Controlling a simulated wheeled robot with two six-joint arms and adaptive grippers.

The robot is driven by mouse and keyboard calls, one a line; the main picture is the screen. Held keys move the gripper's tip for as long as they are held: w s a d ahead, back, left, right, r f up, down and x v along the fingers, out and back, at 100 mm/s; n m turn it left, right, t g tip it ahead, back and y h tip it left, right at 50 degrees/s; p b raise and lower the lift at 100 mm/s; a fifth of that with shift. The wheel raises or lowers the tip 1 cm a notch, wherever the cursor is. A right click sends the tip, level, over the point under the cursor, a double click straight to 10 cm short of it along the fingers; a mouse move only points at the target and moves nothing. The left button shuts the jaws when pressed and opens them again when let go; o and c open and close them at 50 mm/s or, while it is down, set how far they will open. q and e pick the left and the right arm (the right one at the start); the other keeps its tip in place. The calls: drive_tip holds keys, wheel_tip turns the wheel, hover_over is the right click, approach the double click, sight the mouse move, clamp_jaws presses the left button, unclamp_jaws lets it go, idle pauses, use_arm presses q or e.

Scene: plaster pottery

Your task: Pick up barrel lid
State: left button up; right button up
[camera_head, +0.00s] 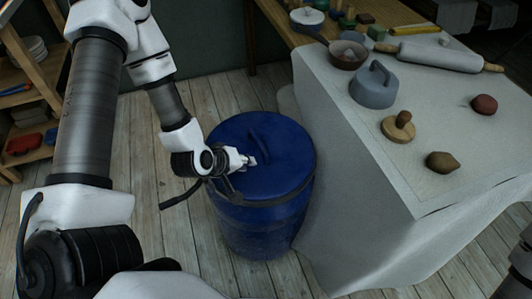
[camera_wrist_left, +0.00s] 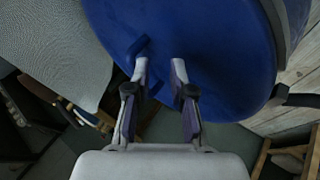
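The blue barrel lid (camera_head: 285,165) lies on the blue barrel (camera_head: 262,232) beside the white-covered table. A raised blue handle (camera_head: 259,139) stands on top of the lid. My left gripper (camera_head: 250,161) is over the lid, just toward the viewer from the handle. In the left wrist view the lid (camera_wrist_left: 220,50) fills the upper middle. My left gripper's fingers (camera_wrist_left: 160,62) are apart with nothing between them. The handle (camera_wrist_left: 138,48) shows close to the left finger, outside the gap. I cannot tell whether they touch.
The table (camera_head: 350,190) stands right of the barrel. On it are a grey lidded pot (camera_head: 373,90), a wooden stamp (camera_head: 398,127), a brown lump (camera_head: 442,162), a red lump (camera_head: 484,104) and a rolling pin (camera_head: 440,57). A wooden shelf (camera_head: 50,85) stands at the left.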

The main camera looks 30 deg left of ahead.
sight(255, 139)
use_arm(q)
drive_tip(key=w+a+n+t+b, duration=0.2)
drive_tip(key=w, duration=0.1)
drive_tip(key=w+a+r+n+t+b, duration=0.1)
drive_tip(key=n, duration=0.1)
drive_tip(key=shift+w+a+t+b, duration=0.15)
drive_tip(key=shift+w+t+b, duration=0.15)
drive_tip(key=shift+w+t, duration=0.1)
drive_tip(key=b+x, duration=0.2)
drive_tip(key=x, duration=0.5)
drive_tip(key=shift+a+r, duration=0.1)
drive_tip(key=shift+a, duration=0.05)
drive_tip(key=shift+r, duration=0.1)
use_arm(e)
wheel_tip(255, 139, down, 9)
use_arm(q)
clamp_jaws()
use_arm(e)
drive_tip(key=shift+r, duration=0.15)
